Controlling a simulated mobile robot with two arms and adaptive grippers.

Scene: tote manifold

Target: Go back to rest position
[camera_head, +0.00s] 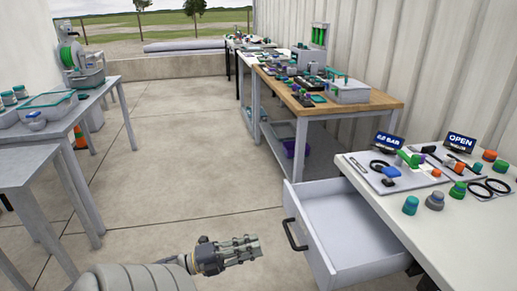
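My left gripper (258,246) is low in the head view, reaching in from the bottom left and pointing right. It is over the concrete floor, to the left of the open drawer (350,228) and apart from its black handle. I see nothing held in it. Its fingers look close together, but I cannot tell from this angle whether they are fully shut. My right gripper is not in view.
The empty drawer juts out from the white table (451,222), which holds several coloured caps, rings and small signs. A wooden workbench (325,109) with parts and a bin stands behind. Grey tables (52,133) stand at left. The floor (190,165) between is clear.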

